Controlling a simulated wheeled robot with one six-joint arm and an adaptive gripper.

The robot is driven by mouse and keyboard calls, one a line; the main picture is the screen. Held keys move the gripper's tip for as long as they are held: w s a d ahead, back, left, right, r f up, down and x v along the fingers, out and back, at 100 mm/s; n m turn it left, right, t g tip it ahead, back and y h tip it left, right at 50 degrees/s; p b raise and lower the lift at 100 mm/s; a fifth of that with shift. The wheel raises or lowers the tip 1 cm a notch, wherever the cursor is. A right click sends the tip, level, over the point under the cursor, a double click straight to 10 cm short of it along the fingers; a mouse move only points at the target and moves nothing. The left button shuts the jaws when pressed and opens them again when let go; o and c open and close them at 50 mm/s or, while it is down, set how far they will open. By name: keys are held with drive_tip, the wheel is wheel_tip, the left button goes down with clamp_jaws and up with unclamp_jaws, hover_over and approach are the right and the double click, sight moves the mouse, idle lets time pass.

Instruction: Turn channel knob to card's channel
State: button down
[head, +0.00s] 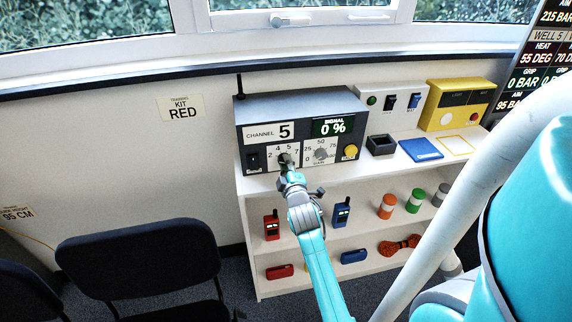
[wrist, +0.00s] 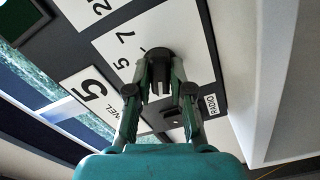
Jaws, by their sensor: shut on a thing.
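The grey radio (head: 300,118) stands on top of the white shelf unit. The card on its front (head: 268,132) reads CHANNEL 5; it also shows in the wrist view (wrist: 92,92).
The signal display (head: 332,126) reads 0 %. A gain knob (head: 321,154) and a yellow button (head: 350,152) are right of the channel dial. A black switch (head: 254,161) is on its left. A black open box (head: 380,145) and blue pad (head: 420,149) lie right of the radio.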

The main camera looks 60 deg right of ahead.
drive_tip(key=m, duration=0.4)
drive_tip(key=shift+r+m, duration=0.1)
drive_tip(key=shift+m, duration=0.2)
drive_tip(key=m, duration=0.4)
drive_tip(key=shift+w+m, duration=0.1)
drive_tip(key=shift+m, duration=0.2)
drive_tip(key=m, duration=0.4)
drive_tip(key=shift+m, duration=2.3)
drive_tip(key=c, duration=1)
unclamp_jaws()
drive_tip(key=shift+d, duration=0.1)
drive_tip(key=shift+c, duration=0.2)
